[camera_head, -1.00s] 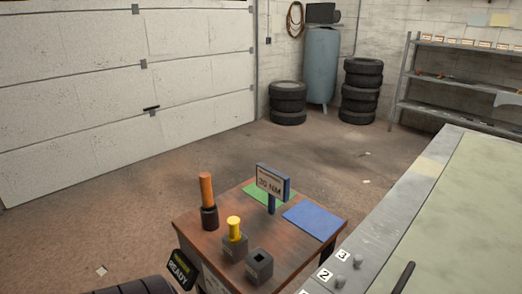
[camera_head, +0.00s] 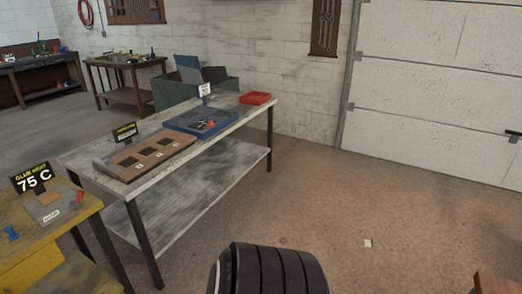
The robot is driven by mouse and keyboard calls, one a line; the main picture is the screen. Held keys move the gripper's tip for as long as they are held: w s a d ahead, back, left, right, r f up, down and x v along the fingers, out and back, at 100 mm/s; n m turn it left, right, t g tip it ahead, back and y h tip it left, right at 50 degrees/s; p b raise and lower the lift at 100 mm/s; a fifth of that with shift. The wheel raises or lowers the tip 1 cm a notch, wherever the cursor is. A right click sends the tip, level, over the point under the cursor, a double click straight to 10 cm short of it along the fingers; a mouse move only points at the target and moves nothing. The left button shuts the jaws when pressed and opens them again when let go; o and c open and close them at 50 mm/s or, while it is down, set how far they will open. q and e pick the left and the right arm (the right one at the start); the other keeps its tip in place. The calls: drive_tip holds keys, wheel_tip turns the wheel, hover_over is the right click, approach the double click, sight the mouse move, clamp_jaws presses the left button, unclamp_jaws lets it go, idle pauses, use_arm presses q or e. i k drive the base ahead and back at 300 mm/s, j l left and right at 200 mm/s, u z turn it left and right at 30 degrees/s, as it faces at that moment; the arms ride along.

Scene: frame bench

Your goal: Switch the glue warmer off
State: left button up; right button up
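The glue warmer's sign (camera_head: 32,180) stands at the left on a yellow-topped bench and reads "GLUE HEAT 75 C". Beside it is a grey labelled box (camera_head: 45,212) with an orange-brown patch on top. A red lever-like piece (camera_head: 79,196) sticks up at the box's right side, tilted. The small label on the box is too small to read surely. Neither of my grippers shows in this view.
A grey bench (camera_head: 232,120) stands in the middle with a brown slotted board (camera_head: 118,168), a blue tray (camera_head: 190,126) and a red tray (camera_head: 256,98). The yellow bench (camera_head: 75,216) is cut off at the left. Open floor (camera_head: 380,215) lies to the right.

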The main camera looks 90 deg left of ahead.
sight(74, 204)
drive_tip(key=u, duration=4.15)
